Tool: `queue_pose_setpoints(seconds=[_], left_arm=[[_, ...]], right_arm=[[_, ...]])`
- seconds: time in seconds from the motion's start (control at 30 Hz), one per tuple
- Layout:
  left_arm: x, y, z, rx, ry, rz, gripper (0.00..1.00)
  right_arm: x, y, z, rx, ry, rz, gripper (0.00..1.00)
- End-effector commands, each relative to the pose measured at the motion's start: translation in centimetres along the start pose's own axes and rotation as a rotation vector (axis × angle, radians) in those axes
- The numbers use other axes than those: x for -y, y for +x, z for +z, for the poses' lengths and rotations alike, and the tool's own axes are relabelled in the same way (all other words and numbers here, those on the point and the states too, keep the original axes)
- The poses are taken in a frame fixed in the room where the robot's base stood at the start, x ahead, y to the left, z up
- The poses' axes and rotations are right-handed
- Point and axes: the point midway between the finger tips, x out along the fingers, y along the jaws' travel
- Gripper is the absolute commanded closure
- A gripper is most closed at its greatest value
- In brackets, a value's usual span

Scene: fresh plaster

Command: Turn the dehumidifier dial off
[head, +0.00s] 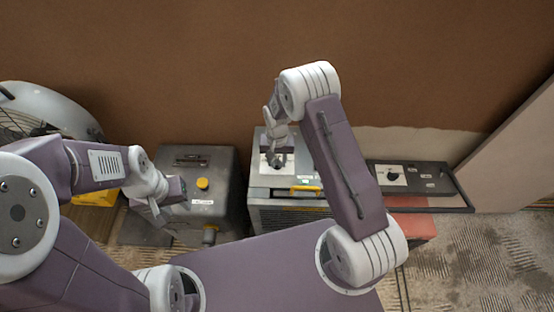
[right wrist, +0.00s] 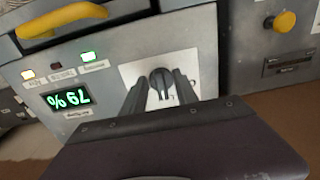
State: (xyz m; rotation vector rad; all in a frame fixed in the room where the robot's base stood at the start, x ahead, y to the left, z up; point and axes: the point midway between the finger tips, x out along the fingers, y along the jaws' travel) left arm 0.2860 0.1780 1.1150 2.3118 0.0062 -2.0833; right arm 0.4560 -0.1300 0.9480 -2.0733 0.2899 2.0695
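The dehumidifier (head: 285,196) is the grey box with a yellow handle in the middle of the head view. In the right wrist view its front (right wrist: 100,85) shows a green humidity display (right wrist: 77,98) seen upside down, reading 79%. Its dark dial (right wrist: 161,82) sits on a white plate, and its exact setting is hard to read. My right gripper (right wrist: 159,85) is open at the dial, one finger on each side; contact cannot be told. It also shows in the head view (head: 276,158). My left gripper (head: 168,203) is empty and looks open beside another grey box.
The grey box (head: 222,170) with a yellow knob (head: 202,184) stands left of the dehumidifier. A dark panel (head: 424,172) with another dial (head: 393,175) is at right. A fan (head: 45,105) stands far left. Brown wall rises closely behind; patchy floor (head: 480,250) is free at right.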

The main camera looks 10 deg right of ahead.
Motion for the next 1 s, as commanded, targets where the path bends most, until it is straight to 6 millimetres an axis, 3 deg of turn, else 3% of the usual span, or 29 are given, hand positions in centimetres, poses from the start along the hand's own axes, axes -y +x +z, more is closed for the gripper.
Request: queue_pose_setpoints(seconds=[0.07,0.2,0.67,1.0], left_arm=[[0.0,0.0,0.0,0.000,0.000,0.000,0.64],[0.0,0.0,0.0,0.000,0.000,0.000,0.64],[0.0,0.3,0.0,0.000,0.000,0.000,0.64],[0.0,1.0,0.1,0.000,0.000,0.000,0.64]], right_arm=[[0.0,0.0,0.0,0.000,0.000,0.000,0.65],[0.0,0.0,0.0,0.000,0.000,0.000,1.00],[-0.1,0.0,0.0,0.002,-0.068,0.001,1.00],[-0.3,0.0,-0.1,0.001,-0.340,0.001,1.00]])
